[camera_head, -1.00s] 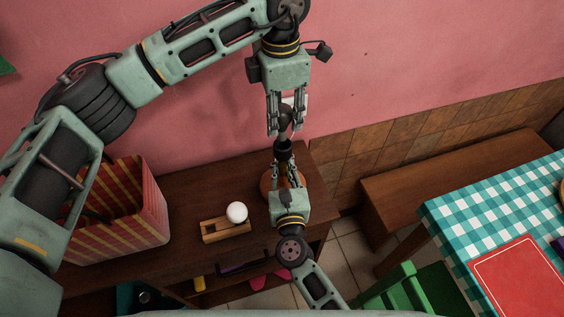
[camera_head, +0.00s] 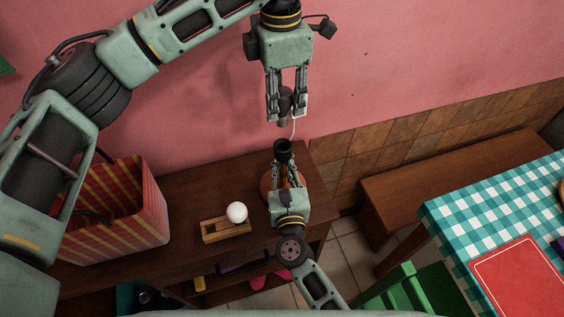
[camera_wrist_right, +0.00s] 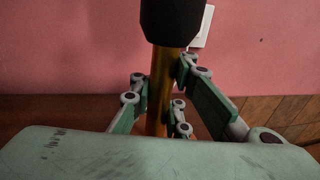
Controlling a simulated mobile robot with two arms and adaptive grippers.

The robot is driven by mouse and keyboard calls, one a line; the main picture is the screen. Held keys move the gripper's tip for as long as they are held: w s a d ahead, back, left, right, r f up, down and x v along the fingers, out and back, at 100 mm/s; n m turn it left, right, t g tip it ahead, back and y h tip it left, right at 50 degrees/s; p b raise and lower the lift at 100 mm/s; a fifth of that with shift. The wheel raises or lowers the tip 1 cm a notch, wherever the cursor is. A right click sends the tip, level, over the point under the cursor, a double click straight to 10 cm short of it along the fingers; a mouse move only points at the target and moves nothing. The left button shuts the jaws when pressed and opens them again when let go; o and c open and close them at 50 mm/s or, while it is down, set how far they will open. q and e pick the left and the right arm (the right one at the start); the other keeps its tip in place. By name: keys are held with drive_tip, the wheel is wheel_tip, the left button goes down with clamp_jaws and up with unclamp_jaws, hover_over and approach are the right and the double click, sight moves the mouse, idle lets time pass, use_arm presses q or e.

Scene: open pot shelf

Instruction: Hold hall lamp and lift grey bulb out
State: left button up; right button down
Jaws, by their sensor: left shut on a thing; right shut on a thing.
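The hall lamp (camera_head: 284,150) stands on the dark wooden shelf, with a black socket open at the top, an amber stem and a round brownish base. My right gripper (camera_head: 287,183) is shut on its stem below the socket; the right wrist view shows the stem (camera_wrist_right: 158,92) between the fingers (camera_wrist_right: 160,105) and the black socket (camera_wrist_right: 172,20) above. My left gripper (camera_head: 286,95) points down above the lamp, shut on the grey bulb (camera_head: 285,103). The bulb hangs upright above the socket, with a clear gap between them.
A white bulb (camera_head: 237,212) sits in a wooden holder (camera_head: 222,231) on the shelf top (camera_head: 190,205), left of the lamp. A red striped box (camera_head: 150,215) stands further left. A bench (camera_head: 440,180) and a checkered table (camera_head: 460,215) are at the right. A white wall plate (camera_wrist_right: 203,28) is behind the lamp.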

drive_tip(key=shift+f, duration=0.1)
drive_tip(key=c, duration=1.6)
unclamp_jaws()
drive_tip(key=s, duration=0.4)
drive_tip(key=s+d, duration=0.1)
drive_tip(key=s, duration=0.7)
drive_tip(key=shift+d, duration=0.2)
